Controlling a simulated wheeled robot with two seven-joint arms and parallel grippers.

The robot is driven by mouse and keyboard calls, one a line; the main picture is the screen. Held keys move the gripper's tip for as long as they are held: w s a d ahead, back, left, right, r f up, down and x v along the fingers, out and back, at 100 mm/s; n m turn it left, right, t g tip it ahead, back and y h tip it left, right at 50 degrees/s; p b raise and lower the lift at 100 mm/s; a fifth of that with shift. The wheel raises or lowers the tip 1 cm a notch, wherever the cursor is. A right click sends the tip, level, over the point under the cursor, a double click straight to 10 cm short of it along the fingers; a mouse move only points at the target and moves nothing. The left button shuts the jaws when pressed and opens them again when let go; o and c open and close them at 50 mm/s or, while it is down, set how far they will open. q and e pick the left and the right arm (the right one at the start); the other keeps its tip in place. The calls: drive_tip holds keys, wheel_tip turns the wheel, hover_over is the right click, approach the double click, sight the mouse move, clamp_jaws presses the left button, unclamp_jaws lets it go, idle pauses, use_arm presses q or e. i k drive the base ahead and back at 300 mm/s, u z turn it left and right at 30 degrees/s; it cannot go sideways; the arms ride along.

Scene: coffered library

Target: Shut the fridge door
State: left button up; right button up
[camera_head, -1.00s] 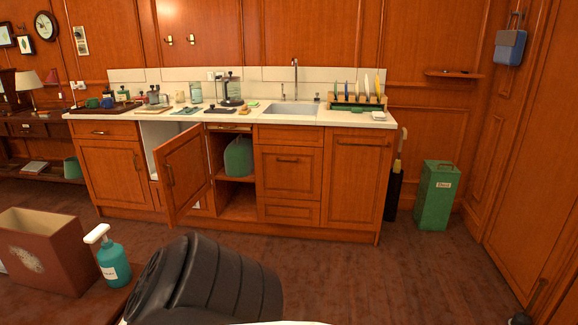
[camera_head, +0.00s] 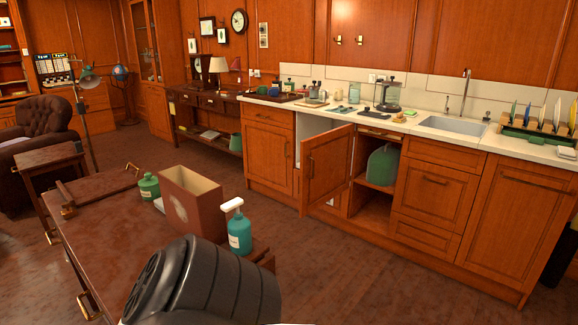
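A wooden door (camera_head: 327,168) in the counter front stands open, swung out towards me. Its free edge with the handle is at the left, and its right edge meets the cabinet front. Behind it a white-lined compartment (camera_head: 300,128) shows in part, which looks like the built-in fridge; the door hides most of it. Neither of my grippers is in view. A black rounded part, which looks like one of my arm links, fills the bottom of the view.
Right of the door, an open cupboard (camera_head: 373,203) holds a green object (camera_head: 383,165). A dark wooden table (camera_head: 110,235) at lower left bears a brown box (camera_head: 188,200), a teal pump bottle (camera_head: 239,232) and a green jar (camera_head: 149,187). Free floor (camera_head: 340,265) lies before the counter.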

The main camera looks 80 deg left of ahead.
sight(326, 158)
drive_tip(key=u, duration=2.3)
drive_tip(key=i, duration=1)
